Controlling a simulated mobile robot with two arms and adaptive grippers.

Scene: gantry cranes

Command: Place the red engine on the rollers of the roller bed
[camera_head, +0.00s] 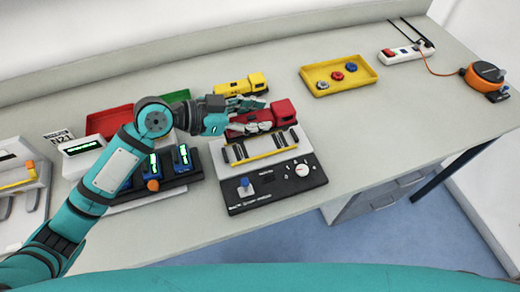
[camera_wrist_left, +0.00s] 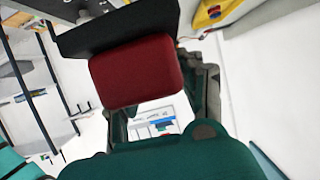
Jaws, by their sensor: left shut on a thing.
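The red engine (camera_head: 284,112) is at the back edge of the roller bed in the head view. My left gripper (camera_head: 258,126) is shut on it from the left, and the fingers cover part of its body. In the left wrist view a red block of the engine (camera_wrist_left: 136,72) sits between the fingers, with a dark part at its upper end. The roller bed (camera_head: 265,190) has dark rollers, a yellow bar, a pale panel, a blue-topped lever and a white knob. Whether the engine touches the rollers is hidden. My right gripper is not in view.
A yellow engine (camera_head: 240,87) stands behind the red one. A yellow tray (camera_head: 362,80) holds small round parts. A power strip (camera_head: 405,53) and an orange reel (camera_head: 483,75) are at the right. A unit with blue modules (camera_head: 181,158) stands left of the roller bed.

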